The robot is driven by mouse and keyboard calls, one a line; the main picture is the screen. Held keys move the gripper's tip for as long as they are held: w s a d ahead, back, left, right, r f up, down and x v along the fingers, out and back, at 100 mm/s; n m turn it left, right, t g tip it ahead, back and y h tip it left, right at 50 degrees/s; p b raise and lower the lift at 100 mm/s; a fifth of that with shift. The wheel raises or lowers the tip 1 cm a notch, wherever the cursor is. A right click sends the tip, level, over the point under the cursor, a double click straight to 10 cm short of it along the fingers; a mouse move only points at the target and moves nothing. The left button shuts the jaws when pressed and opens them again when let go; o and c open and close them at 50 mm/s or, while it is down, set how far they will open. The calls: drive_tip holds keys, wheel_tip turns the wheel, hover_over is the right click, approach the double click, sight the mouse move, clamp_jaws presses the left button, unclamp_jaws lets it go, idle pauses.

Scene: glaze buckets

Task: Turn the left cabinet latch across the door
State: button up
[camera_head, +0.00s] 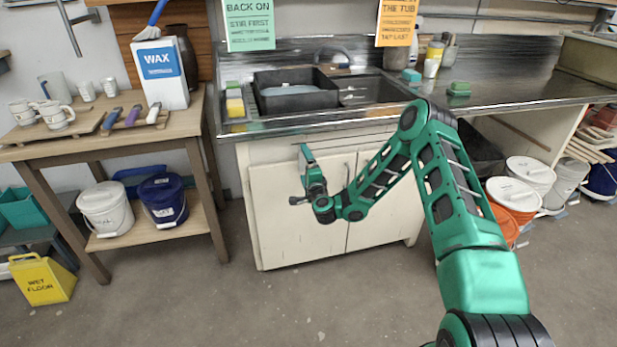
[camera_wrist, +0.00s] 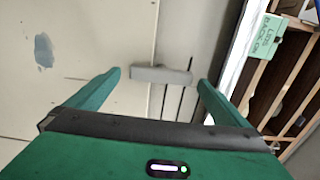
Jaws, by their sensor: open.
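The latch (camera_wrist: 160,75), a short pale grey bar, shows in the wrist view on the front of the white cabinet. It lies crosswise in that picture, near a seam in the cabinet front. My gripper (camera_wrist: 158,80) is open, with one green finger on either side of the bar and visible gaps to it. I cannot tell how deep the fingers reach around it. In the head view my gripper (camera_head: 304,160) is in front of the left cabinet door (camera_head: 276,225), and I cannot make out the latch there. The right door (camera_head: 385,215) is partly behind my arm.
The steel sink counter (camera_head: 480,65) is above the cabinet. A wooden table (camera_head: 95,148) with mugs and a wax box (camera_head: 160,75) stands at the left, with two buckets below. More buckets (camera_head: 530,175) stand at the right. The floor in front is clear.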

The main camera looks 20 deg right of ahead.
drive_tip(key=shift+s+a, duration=0.15)
drive_tip(key=shift+s, duration=0.8)
drive_tip(key=shift+s+a, duration=0.1)
drive_tip(key=shift+s, duration=0.3)
drive_tip(key=s, duration=0.6)
drive_tip(key=shift+s+d, duration=0.2)
drive_tip(key=shift+s, duration=0.2)
